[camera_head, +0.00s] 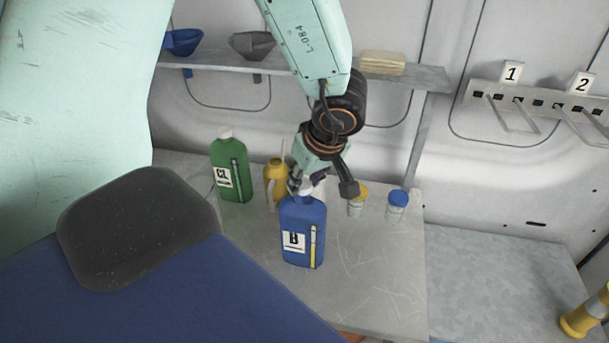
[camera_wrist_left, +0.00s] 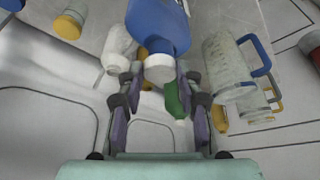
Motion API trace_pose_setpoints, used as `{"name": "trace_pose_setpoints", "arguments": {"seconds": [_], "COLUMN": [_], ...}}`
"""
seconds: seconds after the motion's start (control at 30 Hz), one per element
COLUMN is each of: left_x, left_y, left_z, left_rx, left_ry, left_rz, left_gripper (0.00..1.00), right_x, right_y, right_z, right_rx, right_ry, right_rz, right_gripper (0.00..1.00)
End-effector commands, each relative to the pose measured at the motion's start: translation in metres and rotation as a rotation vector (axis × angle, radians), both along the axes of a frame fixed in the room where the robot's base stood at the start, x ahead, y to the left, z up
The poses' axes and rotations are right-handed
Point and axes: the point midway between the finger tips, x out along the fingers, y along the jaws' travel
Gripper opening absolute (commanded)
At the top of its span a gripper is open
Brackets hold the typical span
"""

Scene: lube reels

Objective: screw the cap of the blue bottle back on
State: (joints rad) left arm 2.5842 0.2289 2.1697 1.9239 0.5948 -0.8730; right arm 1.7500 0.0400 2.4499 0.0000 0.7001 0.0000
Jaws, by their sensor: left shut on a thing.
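The blue bottle (camera_head: 303,235), labelled B, stands upright on the grey bench top. Its white cap (camera_wrist_left: 159,68) shows at the bottle's mouth in the wrist view, between my left fingers. The blue bottle also shows there (camera_wrist_left: 160,25). My left gripper (camera_head: 312,184) reaches down from above to the bottle's top and is shut on the cap. The fingers partly hide the cap in the head view, and I cannot tell how tightly it sits on the neck. My right gripper is not in view.
A green bottle (camera_head: 231,170) and a yellow container (camera_head: 277,185) stand left of the blue bottle. A yellow-lidded jar (camera_head: 357,205) and a blue-lidded jar (camera_head: 397,206) stand to its right. A shelf (camera_head: 420,77) runs behind. The bench's front right is clear.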

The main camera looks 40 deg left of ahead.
Motion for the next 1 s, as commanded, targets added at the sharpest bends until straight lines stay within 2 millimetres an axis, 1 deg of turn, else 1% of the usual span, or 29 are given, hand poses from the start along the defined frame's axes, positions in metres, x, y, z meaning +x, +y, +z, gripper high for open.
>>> {"name": "trace_pose_setpoints", "arguments": {"seconds": [0.1,0.57,1.0], "left_x": [0.0003,0.0004,-0.0006], "left_y": [-0.0013,-0.0016,-0.0017], "left_z": [0.0007,-0.0003,-0.0062], "left_rx": [0.0,0.0,0.0], "left_ry": [0.001,0.0,0.003], "left_rz": [0.0,0.0,0.0], "left_gripper": [0.23,0.23,0.24], "right_x": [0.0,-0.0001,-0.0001], "right_y": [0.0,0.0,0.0], "right_z": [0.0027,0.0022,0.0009], "right_rx": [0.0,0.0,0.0], "right_ry": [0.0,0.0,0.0], "right_rz": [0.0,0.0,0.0], "right_gripper": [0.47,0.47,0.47]}}
